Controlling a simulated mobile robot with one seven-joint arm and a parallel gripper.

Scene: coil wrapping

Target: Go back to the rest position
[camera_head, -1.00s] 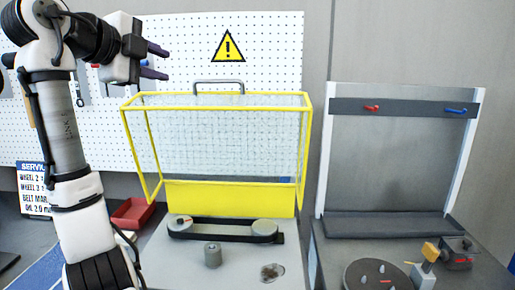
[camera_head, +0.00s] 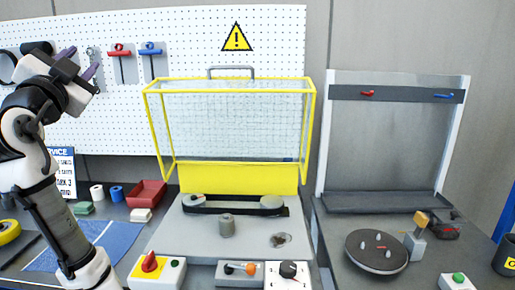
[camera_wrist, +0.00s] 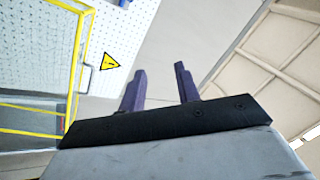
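My gripper (camera_head: 80,63) is raised at the upper left in the head view, in front of the white pegboard. Its two purple fingers are apart, with nothing between them. The wrist view also shows the open, empty fingers (camera_wrist: 160,90), with the wall and ceiling behind them. My arm is folded up at the left side, clear of the bench and the yellow guard.
A yellow-framed mesh guard (camera_head: 240,179) stands raised over a belt and pulleys (camera_head: 235,208). Control boxes (camera_head: 157,272) line the front. A red tray (camera_head: 147,193) sits left. At right are a grey rack (camera_head: 390,200) and a dark round plate (camera_head: 377,253).

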